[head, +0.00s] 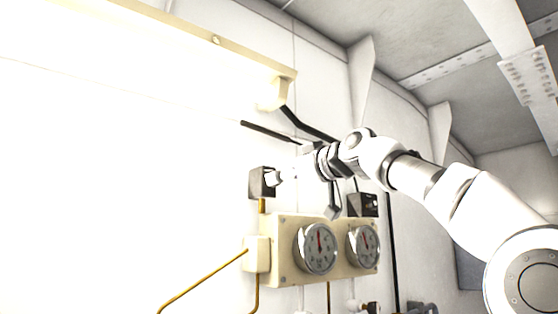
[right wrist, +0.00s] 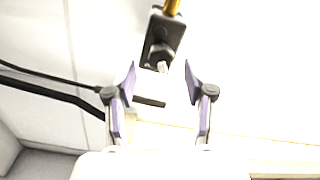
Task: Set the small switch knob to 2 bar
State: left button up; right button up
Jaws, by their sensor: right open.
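The small switch is a dark box (head: 257,182) on the pale wall, with a light-tipped knob (head: 273,178) sticking out to the right. In the right wrist view the same dark box (right wrist: 158,30) is at the top centre, its knob (right wrist: 160,57) pointing down between my finger lines. My right gripper (right wrist: 160,82) is open and empty, with a finger on each side below the knob and apart from it. In the head view the right gripper (head: 309,172) is to the right of the knob, partly washed out by glare. The knob's setting and scale are not readable. My left gripper is not shown.
A cream panel (head: 285,279) with two round gauges, one at left (head: 317,249) and one at right (head: 364,246), is below. Another dark box (head: 362,205) sits above the right gauge. Black cables and a cream wall beam (head: 215,42) run above.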

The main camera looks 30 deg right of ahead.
jog(key=w, duration=0.1)
jog(key=w+p, duration=0.1)
jog(key=w, duration=0.1)
jog(key=shift+w+f, duration=0.15)
jog(key=shift+f, duration=0.15)
jog(key=shift+s+r, duration=0.1)
jog(key=shift+s, duration=0.5)
jog(key=c, duration=0.3)
jog(key=shift+a, duration=0.1)
grip_shut()
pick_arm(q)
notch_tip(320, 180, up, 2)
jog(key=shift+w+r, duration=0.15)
pick_arm(e)
jog(key=shift+m, duration=0.5)
jog(key=m, duration=1)
jog(key=shift+m, duration=0.3)
